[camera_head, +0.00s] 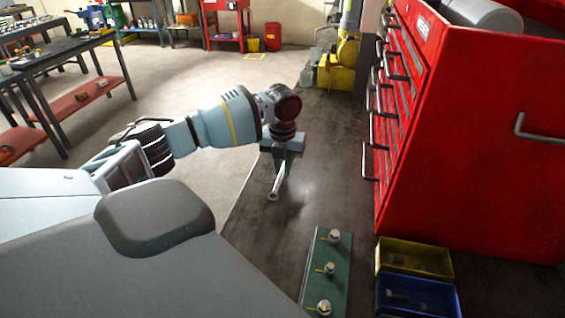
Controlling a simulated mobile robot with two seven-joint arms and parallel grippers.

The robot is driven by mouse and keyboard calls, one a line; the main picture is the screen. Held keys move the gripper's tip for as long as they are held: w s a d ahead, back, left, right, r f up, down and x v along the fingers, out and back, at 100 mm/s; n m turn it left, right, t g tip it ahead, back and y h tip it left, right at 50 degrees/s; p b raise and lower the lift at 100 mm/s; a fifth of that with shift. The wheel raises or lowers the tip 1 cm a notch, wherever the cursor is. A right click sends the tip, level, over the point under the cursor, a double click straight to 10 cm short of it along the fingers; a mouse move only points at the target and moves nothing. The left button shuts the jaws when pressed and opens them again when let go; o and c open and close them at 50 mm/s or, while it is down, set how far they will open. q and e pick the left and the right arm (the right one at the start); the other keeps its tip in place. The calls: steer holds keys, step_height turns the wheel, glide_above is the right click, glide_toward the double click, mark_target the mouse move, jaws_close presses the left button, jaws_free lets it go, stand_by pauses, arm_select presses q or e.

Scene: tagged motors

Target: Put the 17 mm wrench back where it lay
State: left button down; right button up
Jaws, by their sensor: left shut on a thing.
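My left arm reaches in from the left, and its gripper (282,160) is over the dark workbench, pointing down. It is shut on a silver wrench (278,184), whose ring end points toward the front of the bench. The size mark on the wrench is too small to read. The upper end of the wrench is hidden by the gripper. I cannot tell whether the wrench touches the bench top. My right gripper is not in view.
A red tool cabinet (470,165) blocks the right. The bench between gripper and board is clear.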

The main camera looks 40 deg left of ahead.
arm_select(q)
steer(key=shift+f, duration=0.15)
steer(key=shift+f, duration=0.3)
steer(key=c, duration=1.3)
jaws_free()
steer(key=shift+c, duration=0.2)
steer(key=shift+r, duration=3.9)
